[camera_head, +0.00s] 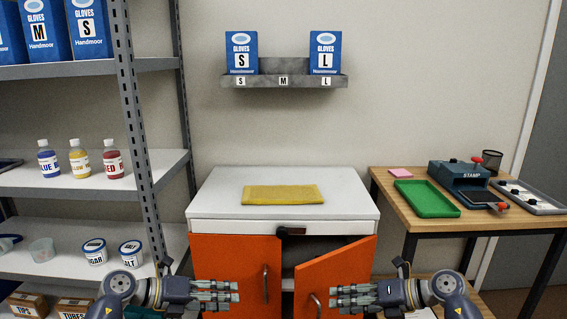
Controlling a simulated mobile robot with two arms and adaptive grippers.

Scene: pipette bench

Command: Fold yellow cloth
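The yellow cloth (283,195) lies as a flat, wide rectangle in the middle of the white top of the cabinet (220,207). Its edges look straight, and I cannot tell how many layers it has. My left gripper (234,291) is low in front of the cabinet's left orange door, pointing right. My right gripper (334,295) is in front of the right orange door, pointing left. Both are below the cabinet top and apart from the cloth, with nothing visible between their fingers. The finger gaps are too small to judge.
The right orange door (335,270) stands ajar; the left door (232,262) looks closed. A metal shelf unit (150,215) with bottles and tubs is at left. A wooden table (405,215) with a green tray (427,198) is at right. The cabinet top around the cloth is clear.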

